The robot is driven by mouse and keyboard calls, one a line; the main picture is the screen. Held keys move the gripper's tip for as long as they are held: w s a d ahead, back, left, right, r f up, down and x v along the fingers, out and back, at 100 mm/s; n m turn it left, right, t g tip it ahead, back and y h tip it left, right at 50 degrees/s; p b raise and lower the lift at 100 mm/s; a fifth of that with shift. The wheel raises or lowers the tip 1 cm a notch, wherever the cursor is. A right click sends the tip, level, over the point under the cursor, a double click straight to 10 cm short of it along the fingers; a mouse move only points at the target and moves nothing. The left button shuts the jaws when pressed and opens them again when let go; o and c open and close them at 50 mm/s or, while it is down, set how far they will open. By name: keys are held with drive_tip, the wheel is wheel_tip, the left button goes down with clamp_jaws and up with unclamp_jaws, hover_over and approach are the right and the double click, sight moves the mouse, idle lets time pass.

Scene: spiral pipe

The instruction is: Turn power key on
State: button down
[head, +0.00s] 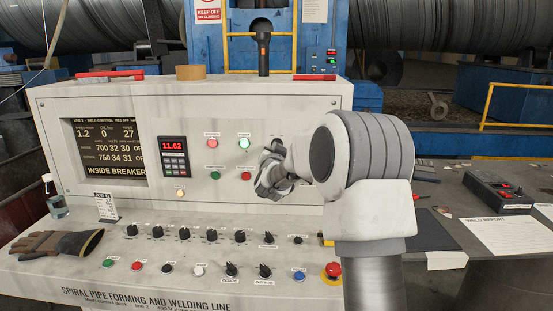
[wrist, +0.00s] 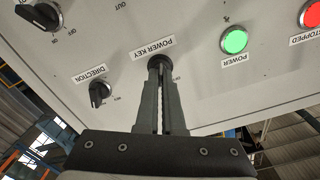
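In the wrist view, which is upside down, the power key (wrist: 160,62) is a small dark round switch under a label reading POWER KEY (wrist: 155,47). The tips of my gripper (wrist: 160,74) are at the key, with a narrow gap between the fingers; they look shut on it. The key's handle is hidden between the fingertips, so its angle cannot be told. In the head view my gripper (head: 266,180) is in front of the right part of the white console face (head: 120,205), and hides the key.
Near the key are the DIRECTION knob (wrist: 98,92), a lit green POWER lamp (wrist: 234,40) and a red STOPPED lamp (wrist: 311,14). Below stand rows of knobs and buttons, with a red emergency button (head: 333,269). A glove (head: 60,243) lies at left.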

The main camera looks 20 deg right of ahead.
drive_tip(key=shift+r+m+b, duration=0.1)
drive_tip(key=shift+m+b, duration=0.3)
drive_tip(key=shift+m, duration=0.1)
drive_tip(key=c, duration=1)
unclamp_jaws()
drive_tip(key=shift+c, duration=0.2)
drive_tip(key=v, duration=1.7)
drive_tip(key=shift+s, duration=0.2)
